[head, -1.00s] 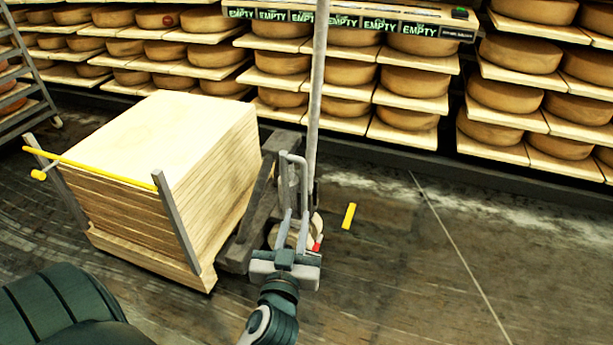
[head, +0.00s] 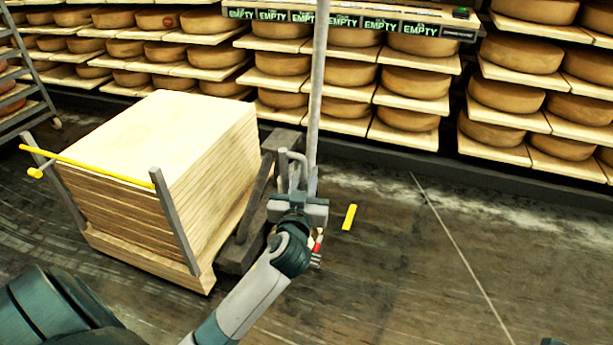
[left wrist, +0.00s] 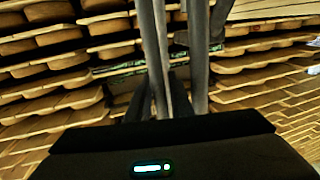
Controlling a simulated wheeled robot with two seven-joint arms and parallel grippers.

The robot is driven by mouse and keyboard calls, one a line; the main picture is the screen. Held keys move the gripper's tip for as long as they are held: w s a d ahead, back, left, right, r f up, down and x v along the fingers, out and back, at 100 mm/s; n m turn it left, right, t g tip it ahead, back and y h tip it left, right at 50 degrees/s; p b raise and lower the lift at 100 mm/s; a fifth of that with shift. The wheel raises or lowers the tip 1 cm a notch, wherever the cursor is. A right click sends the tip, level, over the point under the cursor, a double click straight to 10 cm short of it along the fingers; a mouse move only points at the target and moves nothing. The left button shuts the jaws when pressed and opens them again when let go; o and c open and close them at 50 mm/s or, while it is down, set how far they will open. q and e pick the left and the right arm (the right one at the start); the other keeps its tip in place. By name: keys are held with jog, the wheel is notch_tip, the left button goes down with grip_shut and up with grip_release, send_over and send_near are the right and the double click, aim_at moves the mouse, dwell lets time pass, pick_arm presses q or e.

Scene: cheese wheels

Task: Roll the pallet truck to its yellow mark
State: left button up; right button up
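The yellow mark (head: 349,217) is a short strip on the floor just right of the truck.
A thin grey pole (head: 318,80) stands upright close to the loop. Racks of cheese wheels (head: 415,82) line the back wall. A yellow bar on grey posts (head: 90,168) stands at the stack's left front. The floor to the right (head: 400,270) is clear.

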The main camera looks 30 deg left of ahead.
pick_arm(q)
jog(key=shift+w+a, duration=0.15)
jog(key=shift+w, duration=0.2)
grip_shut()
